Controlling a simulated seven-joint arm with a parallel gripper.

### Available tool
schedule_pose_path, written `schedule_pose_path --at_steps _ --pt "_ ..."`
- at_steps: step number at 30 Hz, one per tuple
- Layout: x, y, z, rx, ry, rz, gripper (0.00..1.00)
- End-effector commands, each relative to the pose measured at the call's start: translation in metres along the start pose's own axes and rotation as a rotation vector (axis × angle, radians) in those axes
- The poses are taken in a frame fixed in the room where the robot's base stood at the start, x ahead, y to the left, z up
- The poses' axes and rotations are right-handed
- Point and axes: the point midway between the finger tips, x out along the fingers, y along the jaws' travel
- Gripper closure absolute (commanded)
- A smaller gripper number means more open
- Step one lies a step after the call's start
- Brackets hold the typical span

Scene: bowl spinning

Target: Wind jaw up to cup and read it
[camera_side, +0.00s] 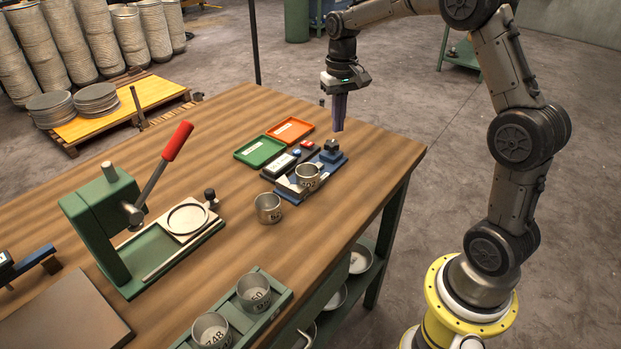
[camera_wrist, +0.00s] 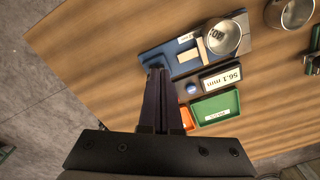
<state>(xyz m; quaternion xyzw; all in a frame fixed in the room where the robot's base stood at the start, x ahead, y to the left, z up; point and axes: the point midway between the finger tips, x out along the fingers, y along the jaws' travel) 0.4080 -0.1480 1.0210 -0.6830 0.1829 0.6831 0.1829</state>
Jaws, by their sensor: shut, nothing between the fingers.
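My gripper (camera_side: 338,128) is shut and empty, pointing down above the right end of the blue gauge (camera_side: 283,188). Its dark fingers (camera_wrist: 157,70) also show in the wrist view. A grey metal cup (camera_side: 307,178) stands on the gauge, and it shows in the wrist view (camera_wrist: 224,36). A pale jaw (camera_wrist: 188,57) lies beside that cup; I cannot tell whether they touch. A dark knob (camera_side: 331,146) stands at the gauge's far end, just below my fingertips. The white readout (camera_wrist: 222,79) appears to show 56.1 or 56.2 mm; the last digit is unclear.
A second cup (camera_side: 268,208) stands in front of the gauge. A green tray (camera_side: 259,151) and an orange tray (camera_side: 290,130) lie behind it. A green press with a red lever (camera_side: 178,141) stands left. A rack (camera_side: 276,300) holds two cups at the front.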

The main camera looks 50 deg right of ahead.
Motion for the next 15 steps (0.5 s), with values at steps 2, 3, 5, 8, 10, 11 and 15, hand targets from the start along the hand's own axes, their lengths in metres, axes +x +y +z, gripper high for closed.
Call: schedule_pose_path --at_steps 2,3,5,8,10,11,15 --pt "-0.004 0.013 -0.001 0.005 0.001 0.0 1.0" --pt "-0.005 0.017 -0.001 0.004 0.0 0.0 1.0" --pt "-0.003 0.018 -0.001 0.002 -0.001 0.0 1.0" --pt "0.005 0.017 -0.001 0.001 -0.002 0.0 1.0" --pt "0.013 0.017 0.0 0.0 -0.003 0.0 1.0" --pt "0.016 0.017 0.0 0.0 -0.003 0.001 1.0" --pt "0.034 0.017 0.0 0.0 -0.004 0.001 1.0"
